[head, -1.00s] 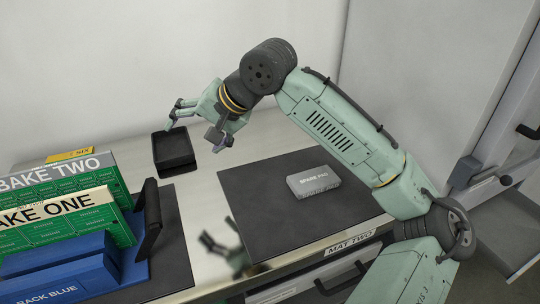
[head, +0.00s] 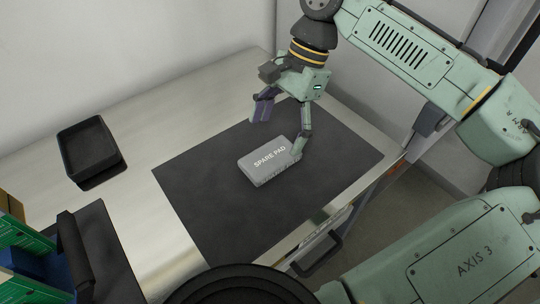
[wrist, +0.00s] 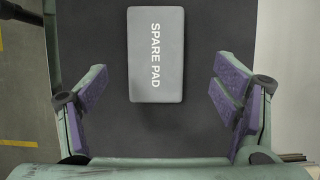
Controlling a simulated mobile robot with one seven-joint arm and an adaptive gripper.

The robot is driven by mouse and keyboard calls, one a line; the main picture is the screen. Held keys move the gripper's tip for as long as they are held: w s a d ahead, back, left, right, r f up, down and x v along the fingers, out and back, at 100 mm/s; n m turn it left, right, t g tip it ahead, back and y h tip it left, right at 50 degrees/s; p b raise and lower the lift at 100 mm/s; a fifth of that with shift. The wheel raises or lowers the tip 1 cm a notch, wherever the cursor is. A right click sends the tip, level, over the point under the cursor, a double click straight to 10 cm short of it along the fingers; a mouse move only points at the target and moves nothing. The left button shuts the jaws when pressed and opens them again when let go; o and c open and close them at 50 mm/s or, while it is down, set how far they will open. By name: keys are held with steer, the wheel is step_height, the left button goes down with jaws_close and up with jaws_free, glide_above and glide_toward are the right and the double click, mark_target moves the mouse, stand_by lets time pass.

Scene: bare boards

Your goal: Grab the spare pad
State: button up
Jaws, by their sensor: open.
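The spare pad (head: 264,162) is a grey block with white "SPARE PAD" lettering on top. It lies flat on the dark mat (head: 200,190). My gripper (head: 281,132) is open above the mat, just behind and to the right of the pad in the head view; one finger hides a bit of the pad's right end. In the wrist view the pad (wrist: 156,55) lies lengthwise, ahead of and between the purple-padded fingers of my gripper (wrist: 158,112). Its near end is level with the finger pads, with space on both sides. The fingers appear clear of it.
A black tray (head: 88,146) stands on the metal bench (head: 150,130) at the left. At the lower left are a blue holder (head: 35,265) with green boards (head: 22,240), and an upright black part (head: 73,250). The mat around the pad is clear.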

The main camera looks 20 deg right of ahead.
mark_target(270, 156)
steer(key=x, duration=0.4)
steer(key=shift+s+d+f+p, duration=0.1)
steer(key=shift+s+f+p, duration=0.05)
steer(key=shift+s+p, duration=0.2)
steer(key=shift+f, duration=0.4)
steer(key=c, duration=1)
